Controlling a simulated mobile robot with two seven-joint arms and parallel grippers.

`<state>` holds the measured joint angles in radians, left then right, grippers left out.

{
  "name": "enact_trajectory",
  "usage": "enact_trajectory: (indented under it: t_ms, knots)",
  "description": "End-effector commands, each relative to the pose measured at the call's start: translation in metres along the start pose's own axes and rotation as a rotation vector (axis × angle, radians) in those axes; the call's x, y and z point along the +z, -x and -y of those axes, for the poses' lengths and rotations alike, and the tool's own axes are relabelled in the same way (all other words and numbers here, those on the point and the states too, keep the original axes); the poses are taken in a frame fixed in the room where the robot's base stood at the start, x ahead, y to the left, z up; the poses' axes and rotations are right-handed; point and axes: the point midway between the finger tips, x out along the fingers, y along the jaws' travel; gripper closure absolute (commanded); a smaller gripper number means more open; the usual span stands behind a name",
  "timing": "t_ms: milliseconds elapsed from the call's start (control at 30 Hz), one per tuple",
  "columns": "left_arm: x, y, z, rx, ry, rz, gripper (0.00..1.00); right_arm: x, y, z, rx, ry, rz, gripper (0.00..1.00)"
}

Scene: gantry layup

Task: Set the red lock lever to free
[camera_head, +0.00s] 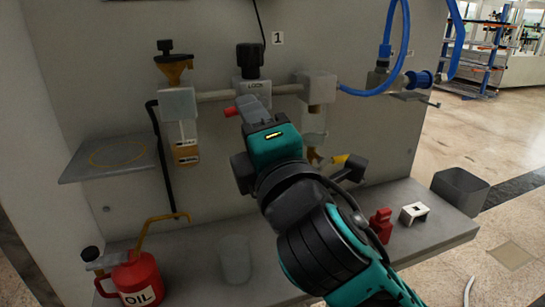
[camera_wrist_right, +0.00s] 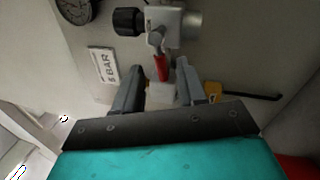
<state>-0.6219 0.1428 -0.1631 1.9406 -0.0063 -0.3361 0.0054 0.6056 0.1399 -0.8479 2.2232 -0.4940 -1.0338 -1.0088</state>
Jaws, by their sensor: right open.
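The red lock lever (camera_head: 231,112) pokes out to the left below a grey valve block marked LOCK (camera_head: 256,88), under a black knob (camera_head: 250,58). In the right wrist view the lever (camera_wrist_right: 161,68) hangs from a silver pivot on the block. My right gripper (camera_head: 249,109) is at the lever, its hand hiding part of the block's lower side. In the right wrist view its fingers (camera_wrist_right: 158,75) are open, one on each side of the lever's red end. I cannot tell whether they touch it. My left gripper is not in view.
Filter units with bowls flank the valve block: one with an amber top (camera_head: 174,66) left, one (camera_head: 316,90) right. A blue hose (camera_head: 375,92) runs right.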

Motion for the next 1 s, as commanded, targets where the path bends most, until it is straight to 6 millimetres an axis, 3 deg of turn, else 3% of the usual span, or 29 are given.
enact_trajectory:
  t_ms: [367, 700, 1000]
  knots:
    - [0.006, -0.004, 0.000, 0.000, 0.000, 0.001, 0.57, 0.000, 0.087, 0.000, -0.002, -0.004, -0.001, 0.59]
    - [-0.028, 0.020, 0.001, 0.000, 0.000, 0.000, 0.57, 0.002, 0.101, -0.002, -0.003, -0.001, 0.004, 0.59]
    - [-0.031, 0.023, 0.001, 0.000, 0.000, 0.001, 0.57, 0.000, 0.107, 0.000, 0.002, 0.000, 0.001, 0.59]
